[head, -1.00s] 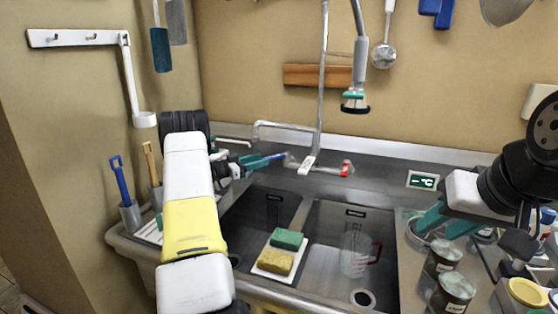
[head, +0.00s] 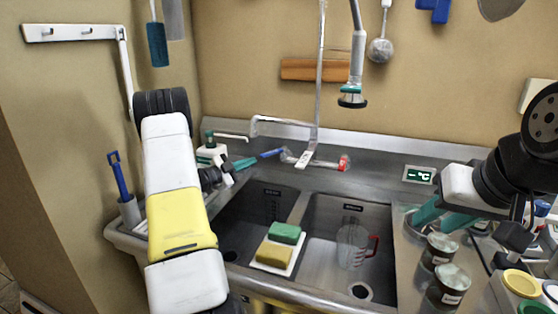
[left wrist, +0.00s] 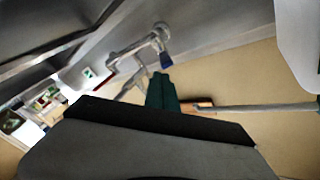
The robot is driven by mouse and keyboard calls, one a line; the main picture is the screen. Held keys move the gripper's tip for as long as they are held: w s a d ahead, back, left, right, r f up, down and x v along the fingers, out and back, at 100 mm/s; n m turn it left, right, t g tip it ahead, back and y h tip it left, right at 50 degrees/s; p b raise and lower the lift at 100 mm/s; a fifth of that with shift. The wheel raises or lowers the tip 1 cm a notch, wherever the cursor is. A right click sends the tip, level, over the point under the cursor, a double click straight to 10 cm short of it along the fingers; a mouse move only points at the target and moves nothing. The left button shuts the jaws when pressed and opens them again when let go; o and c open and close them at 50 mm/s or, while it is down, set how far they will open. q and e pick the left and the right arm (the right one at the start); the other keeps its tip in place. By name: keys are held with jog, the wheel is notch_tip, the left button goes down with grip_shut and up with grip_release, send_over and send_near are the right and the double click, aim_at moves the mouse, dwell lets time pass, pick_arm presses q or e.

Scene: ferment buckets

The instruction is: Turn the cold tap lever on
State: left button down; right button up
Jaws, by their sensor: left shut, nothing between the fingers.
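The tap (head: 313,150) stands behind the sink, with a blue cold lever (head: 271,153) at its left end and a red lever (head: 343,163) at its right end. The blue lever points left from the tap body. My left gripper (head: 245,163) is shut and empty, its teal fingertips a little to the left of the blue lever, seemingly apart from it. In the left wrist view, the teal fingers (left wrist: 161,90) show close to the blue lever (left wrist: 166,60). My right gripper (head: 442,216) is open and empty over the counter at the right.
The double sink (head: 308,215) holds a green and a yellow sponge on a white tray, and a clear jug (head: 352,246) with a red handle. A spray hose (head: 354,95) hangs above.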

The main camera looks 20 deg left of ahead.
pick_arm(q)
jog(key=s+d+m+y, duration=0.2)
jog(key=s+m, duration=0.4)
jog(key=m, duration=0.1)
jog(key=m+t, duration=0.1)
send_near(274, 152)
jog(key=w+d+f, duration=0.1)
jog(key=w+d, duration=0.2)
jog(key=shift+w+a, duration=0.3)
jog(key=shift+w, duration=0.1)
jog(key=shift+w+a, duration=0.4)
jog(key=shift+a, duration=0.25)
jog(key=shift+w+a, duration=0.4)
jog(key=shift+a, duration=0.25)
jog(key=shift+s+d, duration=0.1)
jog(key=shift+d, duration=0.05)
